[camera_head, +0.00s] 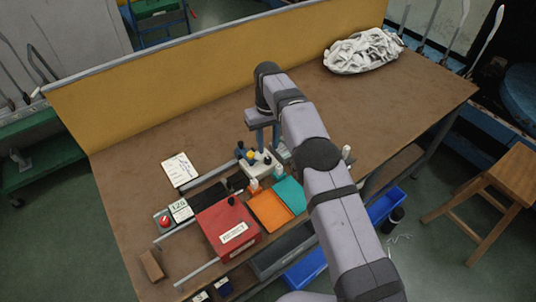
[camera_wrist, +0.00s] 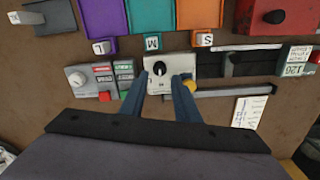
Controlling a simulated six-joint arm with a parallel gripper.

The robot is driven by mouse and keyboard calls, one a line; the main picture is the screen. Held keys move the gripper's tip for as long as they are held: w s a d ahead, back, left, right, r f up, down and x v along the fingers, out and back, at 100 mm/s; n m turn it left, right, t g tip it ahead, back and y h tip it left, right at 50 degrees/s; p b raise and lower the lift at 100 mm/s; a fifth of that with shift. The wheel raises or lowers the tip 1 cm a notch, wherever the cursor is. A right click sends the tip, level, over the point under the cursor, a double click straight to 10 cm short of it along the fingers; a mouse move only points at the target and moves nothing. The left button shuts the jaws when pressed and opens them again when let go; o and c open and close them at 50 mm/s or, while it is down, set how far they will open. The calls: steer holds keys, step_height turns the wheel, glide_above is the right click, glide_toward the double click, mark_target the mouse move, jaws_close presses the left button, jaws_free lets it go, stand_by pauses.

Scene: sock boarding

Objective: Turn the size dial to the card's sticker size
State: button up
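The size dial is a dark round knob (camera_wrist: 160,68) on a pale box (camera_wrist: 181,66); the box also shows in the head view (camera_head: 259,165). A light mark shows on the knob, but the size it points at is too small to read. My gripper (camera_wrist: 160,88) is open, its two blue-grey fingers apart on the near side of the box, one towards each side of the knob. I cannot tell whether they touch it. In the head view my gripper (camera_head: 263,137) points down over the box. A white card (camera_head: 180,169) with handwriting lies left of it; its sticker size is not readable.
Orange (camera_head: 270,210) and teal (camera_head: 290,194) trays and a red box (camera_head: 228,228) stand in front of the dial box. Tags with S (camera_wrist: 203,40) and M (camera_wrist: 152,44) stand by the trays. A grey unit (camera_wrist: 91,80) with a red button is close on the left in the wrist view.

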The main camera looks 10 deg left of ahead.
mark_target(268, 159)
steer(key=shift+f+p, duration=0.9)
steer(key=shift+f, duration=2.05)
jaws_close()
